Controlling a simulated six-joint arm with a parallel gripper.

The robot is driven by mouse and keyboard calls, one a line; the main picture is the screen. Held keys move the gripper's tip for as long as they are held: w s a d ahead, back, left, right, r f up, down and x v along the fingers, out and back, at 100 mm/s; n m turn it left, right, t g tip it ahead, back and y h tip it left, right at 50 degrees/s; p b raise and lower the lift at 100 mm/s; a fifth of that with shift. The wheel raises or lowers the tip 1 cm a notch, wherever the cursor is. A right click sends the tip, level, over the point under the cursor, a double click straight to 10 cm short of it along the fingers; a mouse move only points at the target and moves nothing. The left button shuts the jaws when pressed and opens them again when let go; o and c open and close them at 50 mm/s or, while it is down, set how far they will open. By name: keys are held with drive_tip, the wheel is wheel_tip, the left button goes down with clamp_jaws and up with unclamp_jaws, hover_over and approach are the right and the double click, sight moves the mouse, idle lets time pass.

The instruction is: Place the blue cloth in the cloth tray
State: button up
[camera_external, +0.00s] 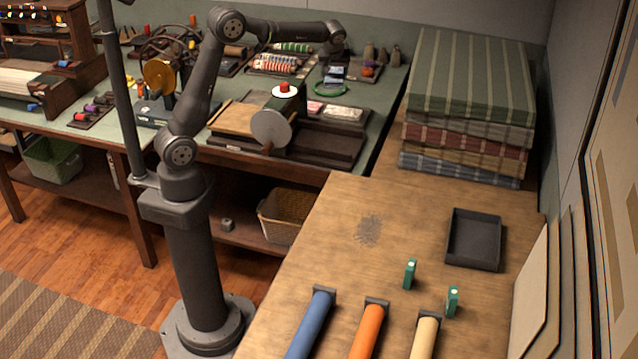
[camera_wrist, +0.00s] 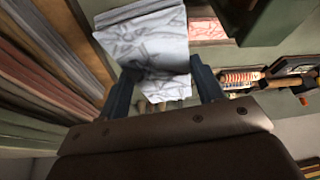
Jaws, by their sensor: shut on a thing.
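My gripper (camera_wrist: 165,88) is shut on a folded pale blue-white patterned cloth (camera_wrist: 145,40), which shows between the two dark fingers in the wrist view. In the external view my gripper (camera_external: 334,72) is over the green-topped bench at the back, and the held cloth is too small there to make out well. The pink cloth also shows in the wrist view (camera_wrist: 208,29). A separate black tray (camera_external: 487,258) stands empty on the wooden table. Which is the cloth tray I cannot tell.
A green ring (camera_external: 329,90) lies just below my gripper. A round grey disc with a red-topped piece (camera_external: 284,92) stands left of it. A tall stack of folded plaid fabrics (camera_external: 472,80) rises at right. Blue, orange and yellow rolls lie on the wooden table (camera_external: 330,240).

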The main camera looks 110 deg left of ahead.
drive_tip(key=s+a+n+g+h, duration=0.1)
drive_tip(key=s+a+n, duration=0.35)
drive_tip(key=s, duration=0.35)
drive_tip(key=s+a+n+g+h, duration=0.1)
drive_tip(key=s+a+n, duration=0.2)
drive_tip(key=s+a, duration=0.45)
drive_tip(key=n+g+h, duration=0.1)
drive_tip(key=n+h, duration=0.1)
drive_tip(key=n, duration=0.5)
hover_over(264, 102)
drive_tip(key=w, duration=0.2)
drive_tip(key=f, duration=2.3)
drive_tip(key=shift+s+f, duration=0.15)
drive_tip(key=shift+s, duration=0.05)
drive_tip(key=shift+f, duration=0.15)
drive_tip(key=o, duration=1)
drive_tip(key=v, duration=1.2)
drive_tip(key=shift+w+a, duration=0.15)
drive_tip(key=shift+a, duration=0.05)
